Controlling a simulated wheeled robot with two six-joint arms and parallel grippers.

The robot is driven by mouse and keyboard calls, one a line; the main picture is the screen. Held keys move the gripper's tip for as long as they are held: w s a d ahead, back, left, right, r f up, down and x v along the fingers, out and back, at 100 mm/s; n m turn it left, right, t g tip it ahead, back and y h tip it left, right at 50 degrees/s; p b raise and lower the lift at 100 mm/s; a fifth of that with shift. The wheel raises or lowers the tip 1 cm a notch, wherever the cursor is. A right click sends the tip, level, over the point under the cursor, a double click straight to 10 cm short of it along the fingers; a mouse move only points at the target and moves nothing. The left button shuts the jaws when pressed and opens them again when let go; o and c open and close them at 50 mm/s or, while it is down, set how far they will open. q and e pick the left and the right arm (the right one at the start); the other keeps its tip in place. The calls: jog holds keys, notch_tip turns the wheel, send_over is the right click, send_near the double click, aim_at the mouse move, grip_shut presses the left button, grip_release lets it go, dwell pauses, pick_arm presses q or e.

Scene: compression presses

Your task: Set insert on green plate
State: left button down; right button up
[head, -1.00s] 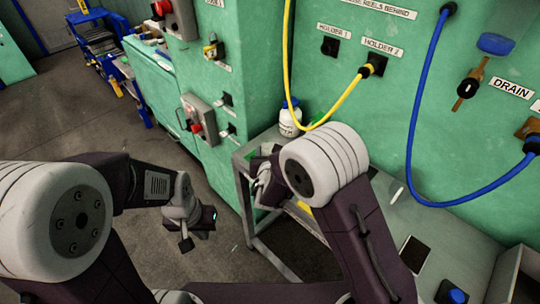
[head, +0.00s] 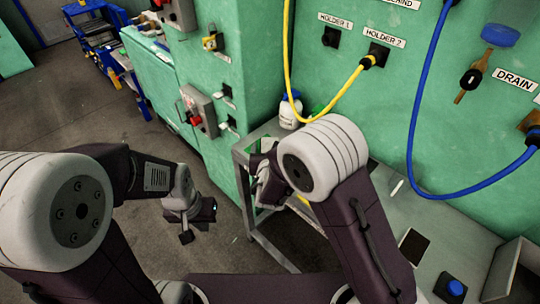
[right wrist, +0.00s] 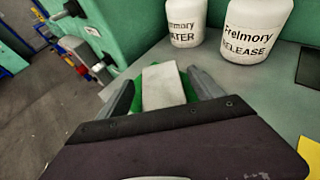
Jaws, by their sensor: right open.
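In the right wrist view a pale grey block (right wrist: 163,86), which looks like the insert, lies over the green plate (right wrist: 190,88). Green shows on both sides of the block. My right gripper (right wrist: 160,79) is open, with one finger on each side of the block and gaps visible. Whether the block rests fully flat on the plate is hard to tell. In the head view my right gripper (head: 262,182) is mostly hidden behind my own arm. My left gripper (head: 198,222) hangs over the floor, away from the table; its fingers are too small to judge.
Two white bottles, one labelled WATER (right wrist: 186,22) and one RELEASE (right wrist: 256,30), stand just beyond the block. The grey table (head: 385,205) runs right, with a dark flat device (head: 414,248) and a blue button (head: 455,288). A green machine wall stands behind.

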jog(key=v, duration=1)
jog(key=shift+s+p, duration=0.25)
jog(key=shift+p, duration=0.05)
